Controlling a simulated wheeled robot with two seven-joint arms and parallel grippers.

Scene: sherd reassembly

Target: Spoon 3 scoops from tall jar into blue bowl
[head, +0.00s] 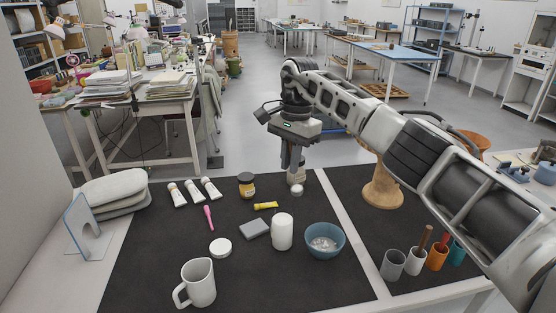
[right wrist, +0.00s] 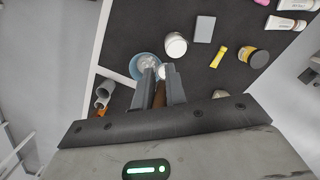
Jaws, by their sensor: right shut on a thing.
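The tall jar (head: 282,232) is white and stands upright on the dark mat; it also shows in the right wrist view (right wrist: 176,45). The blue bowl (head: 324,243) stands just right of it, with some whitish material inside; it also shows in the right wrist view (right wrist: 136,66). My right gripper (head: 292,172) points down behind the jar and bowl, apart from both. In the right wrist view it is shut on a brown handle (right wrist: 159,95), likely the spoon's. A small white end (head: 296,190) shows below the gripper. My left gripper is out of view.
A white lid (head: 220,248), grey block (head: 255,229), yellow tube (head: 266,206) and mustard jar (head: 246,185) lie left of the jar. A white mug (head: 198,283) stands at front left. Several cups (head: 393,265) stand on the right mat. The mat's front middle is clear.

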